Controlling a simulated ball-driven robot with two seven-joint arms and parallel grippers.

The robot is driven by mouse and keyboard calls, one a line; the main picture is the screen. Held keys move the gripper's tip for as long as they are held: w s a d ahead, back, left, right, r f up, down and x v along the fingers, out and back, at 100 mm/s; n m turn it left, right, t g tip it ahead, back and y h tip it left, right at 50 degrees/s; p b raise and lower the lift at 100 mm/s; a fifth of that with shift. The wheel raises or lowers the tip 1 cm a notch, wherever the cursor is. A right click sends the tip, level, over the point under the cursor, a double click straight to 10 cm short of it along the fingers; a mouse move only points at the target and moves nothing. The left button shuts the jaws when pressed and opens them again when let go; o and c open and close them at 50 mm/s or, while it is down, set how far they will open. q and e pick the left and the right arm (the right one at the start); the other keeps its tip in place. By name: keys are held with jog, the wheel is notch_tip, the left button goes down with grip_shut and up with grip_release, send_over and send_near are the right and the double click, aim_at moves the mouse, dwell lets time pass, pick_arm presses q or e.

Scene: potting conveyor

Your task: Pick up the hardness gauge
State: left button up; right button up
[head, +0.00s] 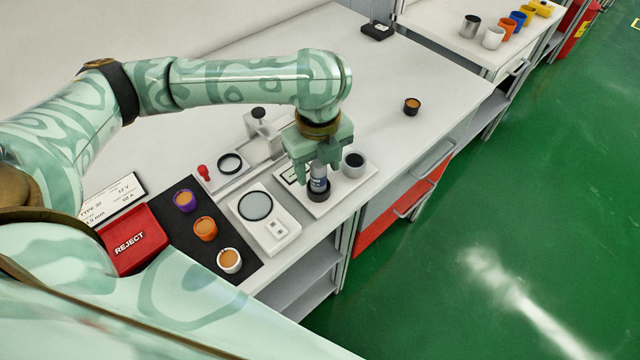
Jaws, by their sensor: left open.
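My right gripper is not in view.
A grey-and-black cup (354,164) stands close right of the gauge. A white scale (278,239) is to the left, with several filled cups on a black mat (188,229) and a red REJECT tray (151,236). A dark cup (412,106) stands alone; the table around it is clear.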

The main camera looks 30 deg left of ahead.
pick_arm(q)
notch_tip(320, 180, down, 3)
jog(key=shift+w+r+b, duration=0.1)
jog(key=shift+b, duration=0.3)
jog(key=shift+r, duration=0.2)
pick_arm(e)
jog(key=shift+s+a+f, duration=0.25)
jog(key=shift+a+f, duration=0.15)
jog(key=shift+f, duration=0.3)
pick_arm(q)
jog(key=c, duration=1.2)
jog(key=shift+o, duration=0.2)
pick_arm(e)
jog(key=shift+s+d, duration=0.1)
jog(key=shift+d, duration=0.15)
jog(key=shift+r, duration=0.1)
